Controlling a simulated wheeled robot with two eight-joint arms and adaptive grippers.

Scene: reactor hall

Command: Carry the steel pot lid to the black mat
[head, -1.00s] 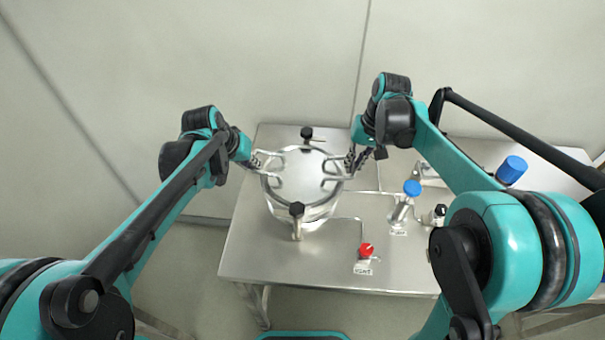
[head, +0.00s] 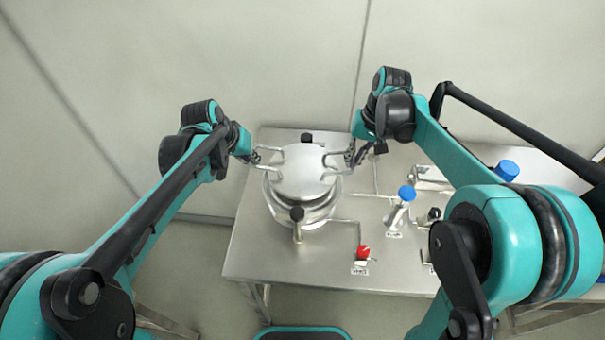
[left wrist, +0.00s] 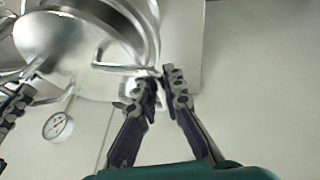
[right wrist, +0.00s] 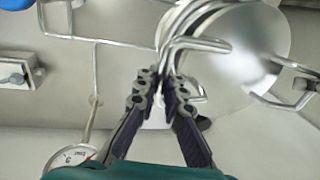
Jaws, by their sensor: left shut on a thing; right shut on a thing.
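The steel pot lid (head: 303,176) is a shiny round disc with a wire handle on each side. It is held level a little above the steel pot (head: 318,217). My left gripper (head: 256,157) is shut on the lid's left handle; its fingers also show in the left wrist view (left wrist: 159,78). My right gripper (head: 349,155) is shut on the right handle; its fingers also show in the right wrist view (right wrist: 158,84). The lid hides the pot's opening. I cannot make out a black mat in any view.
The pot stands on a steel table (head: 250,250) with black-knobbed clamps (head: 297,214) around it. A red knob (head: 362,252), a blue-capped valve (head: 406,194) and thin pipes are to the right. The table's front left is bare.

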